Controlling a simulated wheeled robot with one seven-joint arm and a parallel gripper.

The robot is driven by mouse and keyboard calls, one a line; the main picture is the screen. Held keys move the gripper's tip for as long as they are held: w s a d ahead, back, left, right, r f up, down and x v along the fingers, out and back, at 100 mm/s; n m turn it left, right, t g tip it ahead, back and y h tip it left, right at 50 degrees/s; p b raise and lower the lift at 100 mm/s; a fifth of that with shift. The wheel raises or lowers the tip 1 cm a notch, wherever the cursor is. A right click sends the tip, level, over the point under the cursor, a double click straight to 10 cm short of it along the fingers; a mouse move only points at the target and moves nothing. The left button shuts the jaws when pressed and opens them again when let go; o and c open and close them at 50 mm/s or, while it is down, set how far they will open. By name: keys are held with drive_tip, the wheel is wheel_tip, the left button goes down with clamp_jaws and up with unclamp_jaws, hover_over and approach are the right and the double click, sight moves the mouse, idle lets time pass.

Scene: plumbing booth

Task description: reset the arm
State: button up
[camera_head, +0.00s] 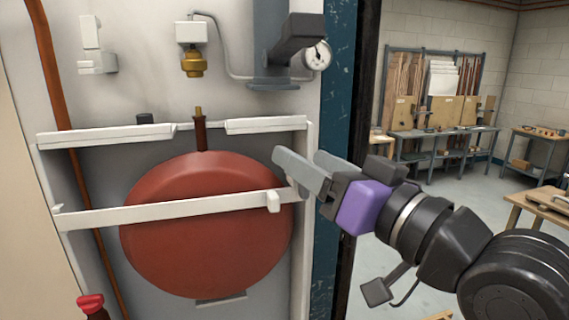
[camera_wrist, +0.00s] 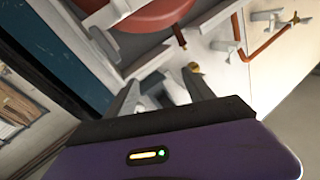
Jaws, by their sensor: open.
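My gripper (camera_head: 302,172) is open, in front of the right side of the plumbing panel in the head view. Its two grey fingers point left toward the red round tank (camera_head: 200,255), and nothing shows between them. In the wrist view my gripper (camera_wrist: 163,90) has its fingers spread above the purple housing, with the tilted panel beyond. The white crossbar (camera_head: 165,211) runs across the front of the tank. I cannot tell whether the fingers touch the bar or the frame.
A pressure gauge (camera_head: 317,56) and a brass fitting (camera_head: 193,65) sit on the panel above the tank. A blue post (camera_head: 337,110) edges the panel on the right. Workbenches (camera_head: 440,135) stand far back right, with open floor before them. A red-handled valve (camera_head: 91,303) is at lower left.

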drive_tip(key=s+d+f+m+t+h+b, duration=0.1)
drive_tip(key=s+d+f+m+h, duration=0.25)
drive_tip(key=f, duration=0.75)
drive_tip(key=s+d+f+m+h, duration=0.2)
drive_tip(key=s+d+f, duration=0.15)
drive_tip(key=f, duration=0.65)
drive_tip(key=s+d+f+m+t+h+b, duration=0.1)
drive_tip(key=s+d+f+m+h, duration=0.2)
drive_tip(key=f, duration=0.8)
drive_tip(key=s+d+f+n+g+h, duration=0.1)
drive_tip(key=s+d+f, duration=0.1)
drive_tip(key=s, duration=0.7)
drive_tip(key=s+d+f+n+h+b, duration=0.1)
drive_tip(key=s+f, duration=0.3)
drive_tip(key=s, duration=0.5)
drive_tip(key=s+d+f+n+g+h, duration=0.1)
drive_tip(key=s+d+f+n, duration=0.1)
drive_tip(key=s, duration=0.7)
wheel_tip(320, 180, down, 2)
drive_tip(key=shift+s+d+g+b, duration=0.3)
drive_tip(key=shift+s+d+b, duration=0.1)
drive_tip(key=shift+d, duration=0.3)
